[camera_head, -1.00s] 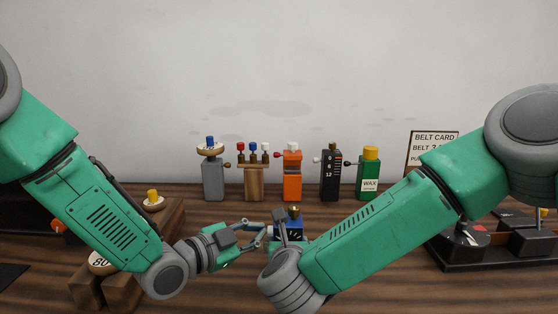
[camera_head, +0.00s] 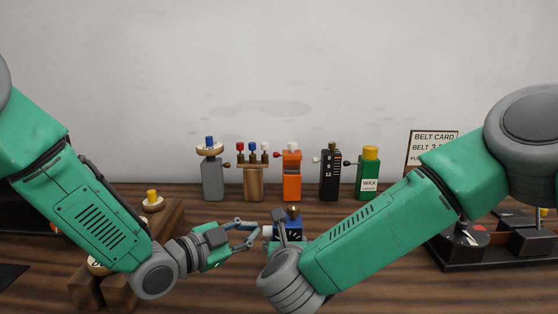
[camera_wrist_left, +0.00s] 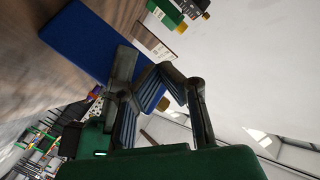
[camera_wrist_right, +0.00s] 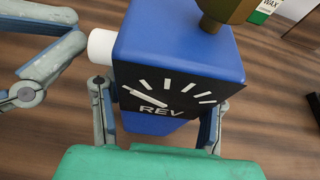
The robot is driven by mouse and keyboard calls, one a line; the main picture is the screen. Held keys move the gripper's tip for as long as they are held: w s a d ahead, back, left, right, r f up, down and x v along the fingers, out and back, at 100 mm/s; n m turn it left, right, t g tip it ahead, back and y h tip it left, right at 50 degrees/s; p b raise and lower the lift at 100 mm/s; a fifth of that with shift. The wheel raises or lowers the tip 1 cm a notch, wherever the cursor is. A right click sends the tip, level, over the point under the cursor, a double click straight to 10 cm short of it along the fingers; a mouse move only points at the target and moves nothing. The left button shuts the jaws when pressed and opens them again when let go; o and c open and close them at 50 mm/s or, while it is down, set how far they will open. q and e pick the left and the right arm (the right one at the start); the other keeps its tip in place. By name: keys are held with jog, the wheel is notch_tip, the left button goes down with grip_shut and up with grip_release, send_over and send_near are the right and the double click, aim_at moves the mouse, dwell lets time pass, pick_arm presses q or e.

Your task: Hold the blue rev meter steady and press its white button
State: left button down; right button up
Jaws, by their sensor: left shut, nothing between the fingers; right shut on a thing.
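The blue rev meter (camera_head: 288,227) stands at the middle of the table, partly hidden by my right arm in the head view. In the right wrist view the meter (camera_wrist_right: 180,45) shows a black REV dial, a brass-coloured piece on top and a white button (camera_wrist_right: 102,46) on its left side. My right gripper (camera_wrist_right: 160,125) is shut on the meter, one finger on each side. My left gripper (camera_head: 257,232) is shut and empty to the left of the button, with a small gap. Its fingers (camera_wrist_right: 76,28) also show at the right wrist view's left edge.
Behind stand a grey post (camera_head: 212,180), a wooden rack (camera_head: 254,182), an orange device (camera_head: 292,185), a black device (camera_head: 330,180) and a green wax bottle (camera_head: 368,180). Wooden blocks (camera_head: 118,290) are at left, a black-based device (camera_head: 470,250) at right.

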pick_arm(q)
jog(key=shift+a, duration=2.55)
pick_arm(e)
jog(key=shift+s+a+f, duration=0.1)
pick_arm(q)
jog(key=shift+f, duration=0.1)
pick_arm(e)
jog(key=o, duration=1.7)
